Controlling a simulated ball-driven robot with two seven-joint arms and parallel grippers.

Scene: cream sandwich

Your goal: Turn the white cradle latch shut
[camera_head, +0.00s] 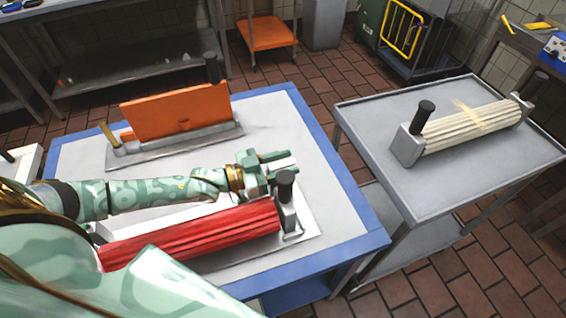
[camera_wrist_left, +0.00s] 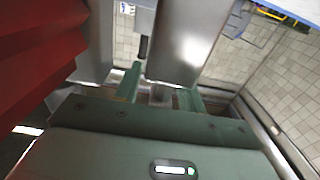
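A red ridged roller (camera_head: 195,235) lies in a pale cradle (camera_head: 312,222) on the near table. Its right end has a metal block with a black knob (camera_head: 285,187). A white bar that looks like the latch (camera_head: 284,163) shows between the fingers of my left gripper (camera_head: 281,164), just behind this end. In the left wrist view the fingers (camera_wrist_left: 162,88) stand apart, with a pale metal slab (camera_wrist_left: 185,40) in front of them and partly over the right finger. I cannot tell whether they touch it. The red roller (camera_wrist_left: 35,60) is at left there. My right gripper is out of view.
An orange slab (camera_head: 178,112) stands upright in a metal holder at the back of the blue-edged table (camera_head: 345,215). A grey cart (camera_head: 470,175) at right carries a cream ridged roller (camera_head: 475,128) in a similar cradle. The table's right side is clear.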

